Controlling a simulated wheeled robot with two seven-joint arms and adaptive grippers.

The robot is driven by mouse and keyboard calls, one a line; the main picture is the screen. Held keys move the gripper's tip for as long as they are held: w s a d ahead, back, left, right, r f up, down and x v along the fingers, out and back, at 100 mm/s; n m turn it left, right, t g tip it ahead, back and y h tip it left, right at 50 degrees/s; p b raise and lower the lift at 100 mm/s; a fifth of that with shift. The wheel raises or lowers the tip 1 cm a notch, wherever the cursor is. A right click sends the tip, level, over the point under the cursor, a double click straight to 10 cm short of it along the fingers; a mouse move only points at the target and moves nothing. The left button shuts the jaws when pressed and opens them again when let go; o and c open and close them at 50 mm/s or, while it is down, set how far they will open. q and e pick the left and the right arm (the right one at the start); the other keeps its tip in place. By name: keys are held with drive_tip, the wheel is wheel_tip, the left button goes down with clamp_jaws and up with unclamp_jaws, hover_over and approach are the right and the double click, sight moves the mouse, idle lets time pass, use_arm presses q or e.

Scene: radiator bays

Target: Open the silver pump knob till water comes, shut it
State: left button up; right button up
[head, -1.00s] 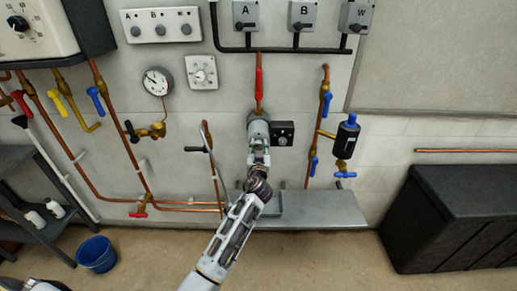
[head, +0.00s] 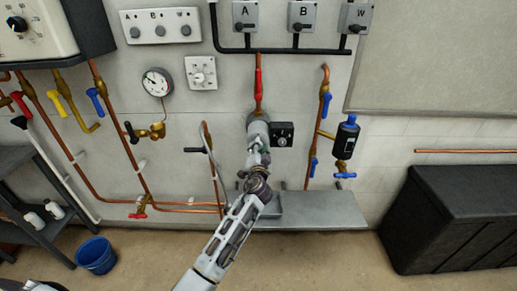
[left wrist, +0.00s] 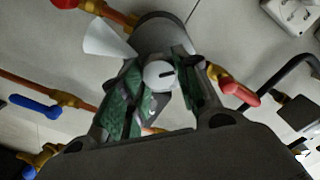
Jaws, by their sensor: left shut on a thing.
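The silver pump knob (left wrist: 161,75), round with a dark mark on its face, sits between the green-padded fingers of my left gripper (left wrist: 158,92) in the left wrist view. The fingers are shut on it. The grey pump body (left wrist: 165,34) shows just behind it. In the head view, the pump (head: 258,126) hangs on the wall below a red-handled valve (head: 258,82), and my left gripper (head: 257,151) covers the knob. I cannot make out running water. My right gripper is not in view.
A dark box with a dial (head: 282,134) is close to the pump's right. A grey shelf (head: 320,211) lies below, with a copper pipe with a black lever (head: 197,149) at left. A blue bucket (head: 97,254) and a black chest (head: 455,220) stand on the floor.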

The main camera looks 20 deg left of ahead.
use_arm(q)
drive_tip(key=m+p, duration=0.1)
drive_tip(key=m, duration=0.3)
drive_tip(key=shift+d+m, duration=0.1)
drive_tip(key=shift+m, duration=0.2)
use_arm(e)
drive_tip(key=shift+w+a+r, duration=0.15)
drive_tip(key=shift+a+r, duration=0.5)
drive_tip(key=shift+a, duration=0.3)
use_arm(q)
drive_tip(key=shift+f, duration=0.1)
